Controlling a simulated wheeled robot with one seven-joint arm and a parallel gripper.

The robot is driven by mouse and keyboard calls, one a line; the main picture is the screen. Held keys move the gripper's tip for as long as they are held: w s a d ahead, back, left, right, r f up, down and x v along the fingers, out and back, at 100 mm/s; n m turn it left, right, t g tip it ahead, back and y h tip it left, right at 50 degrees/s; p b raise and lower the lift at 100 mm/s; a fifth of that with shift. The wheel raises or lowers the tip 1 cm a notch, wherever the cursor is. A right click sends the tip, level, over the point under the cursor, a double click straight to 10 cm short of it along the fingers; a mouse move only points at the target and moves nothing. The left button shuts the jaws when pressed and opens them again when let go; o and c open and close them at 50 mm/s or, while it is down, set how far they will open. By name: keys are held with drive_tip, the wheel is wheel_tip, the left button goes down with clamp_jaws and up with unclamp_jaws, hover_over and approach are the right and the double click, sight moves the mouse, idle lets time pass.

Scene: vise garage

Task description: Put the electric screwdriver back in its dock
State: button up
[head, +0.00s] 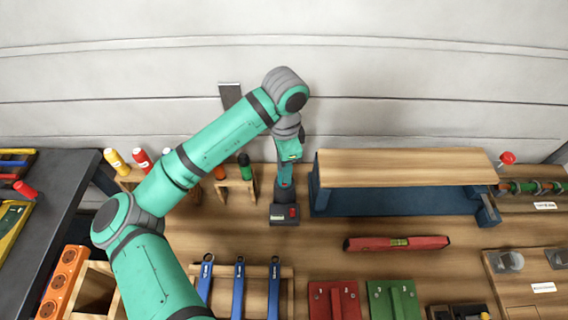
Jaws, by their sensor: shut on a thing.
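The electric screwdriver (285,174) is a teal and dark tool, seen small below the end of my arm. My gripper (287,161) is shut on it, though the fingers are hard to make out at this size. The screwdriver's lower end overlaps the back of this box. I cannot tell whether it is seated in it or held just above it.
A raised wooden shelf on a blue base (406,168) stands close to the right. A small wooden rack (236,187) with bottles is close to the left. A red level (396,243) lies to the right front. Blue wrenches (239,275) stand in front.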

drive_tip(key=shift+f, duration=0.3)
drive_tip(key=shift+w, duration=0.1)
drive_tip(key=o, duration=1.2)
drive_tip(key=shift+d, duration=0.15)
drive_tip(key=o, duration=0.4)
drive_tip(key=shift+a, duration=0.2)
